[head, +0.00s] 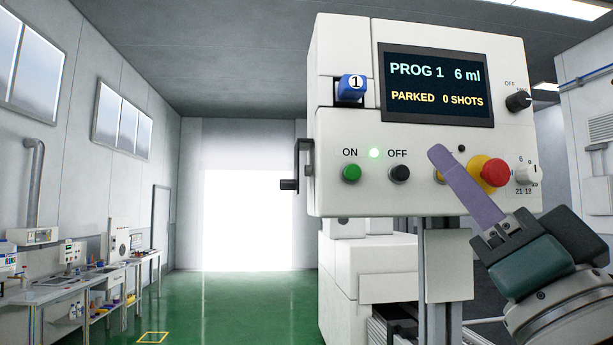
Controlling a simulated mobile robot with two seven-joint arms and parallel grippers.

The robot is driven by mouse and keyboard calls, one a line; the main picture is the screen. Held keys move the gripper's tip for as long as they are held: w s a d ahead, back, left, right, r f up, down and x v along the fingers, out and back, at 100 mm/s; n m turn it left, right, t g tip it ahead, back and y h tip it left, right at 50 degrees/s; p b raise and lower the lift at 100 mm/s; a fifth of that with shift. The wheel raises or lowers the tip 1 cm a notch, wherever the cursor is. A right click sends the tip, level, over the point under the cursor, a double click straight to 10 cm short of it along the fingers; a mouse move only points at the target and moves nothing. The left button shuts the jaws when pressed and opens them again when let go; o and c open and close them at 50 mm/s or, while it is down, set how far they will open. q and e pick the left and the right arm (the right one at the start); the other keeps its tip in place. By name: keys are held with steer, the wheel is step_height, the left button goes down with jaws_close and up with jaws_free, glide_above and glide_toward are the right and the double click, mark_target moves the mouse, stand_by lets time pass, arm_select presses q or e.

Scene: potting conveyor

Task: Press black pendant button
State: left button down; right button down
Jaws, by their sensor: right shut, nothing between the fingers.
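The white control box (345,190) fills the right half of the head view. A black round button (399,173) sits on its face under the word OFF. A green button (352,173) under ON is to its left, and a small green lamp (374,153) glows between the labels. My right gripper (438,153) is shut and empty, its purple fingers together and pointing up and left. Its tip is right of the black button, apart from it in the picture; the depth gap to the panel cannot be told. My left gripper is not in view.
A red mushroom button (495,172) and a white dial (527,174) sit right of the fingers, which partly hide a yellow part (439,175). The display (437,86) reads PROG 1, 6 ml, PARKED, 0 SHOTS. A blue part marked 1 (352,88) juts out at upper left.

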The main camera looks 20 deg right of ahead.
mark_target(401, 173)
steer(key=shift+w+d+b, duration=0.25)
steer(key=shift+w, duration=0.75)
steer(key=shift+w+d+b, duration=0.2)
steer(key=shift+w+b, duration=0.1)
steer(key=shift+w, duration=0.75)
steer(key=shift+w+d+b, duration=0.25)
steer(key=shift+w, duration=0.75)
steer(key=shift+w, duration=0.1)
steer(key=shift+w+d, duration=0.1)
steer(key=shift+w, duration=0.2)
steer(key=shift+w+d+b, duration=0.1)
steer(key=shift+w+b, duration=0.3)
steer(key=shift+w, duration=0.05)
steer(key=shift+s, duration=0.1)
stand_by(0.3)
steer(key=shift+s+a+p, duration=0.2)
steer(key=shift+s+p, duration=0.2)
steer(key=shift+s, duration=0.4)
